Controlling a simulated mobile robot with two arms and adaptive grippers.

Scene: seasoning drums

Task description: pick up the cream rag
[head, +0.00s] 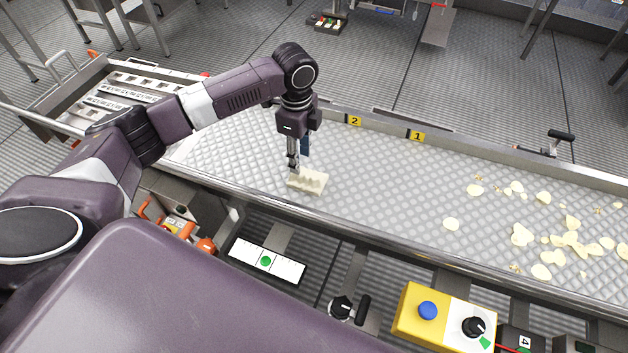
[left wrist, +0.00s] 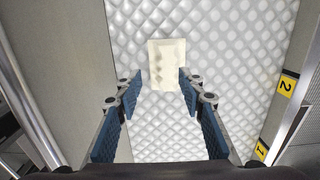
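The cream rag (head: 308,182) lies on the dimpled metal tray (head: 395,185), near the tray's front edge in the head view. My left gripper (head: 294,168) points down just above and beside the rag. In the left wrist view the rag (left wrist: 167,64) lies ahead of and between the spread blue-padded fingers (left wrist: 160,83). The left gripper is open and empty; I cannot tell from the pictures whether a finger touches the rag. My right gripper is not in view.
Pale chips (head: 565,238) are scattered over the tray's right part. A raised wall with yellow labels 2 (head: 355,121) and 1 (head: 417,136) runs along the far side. A yellow control box (head: 428,311) stands in front.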

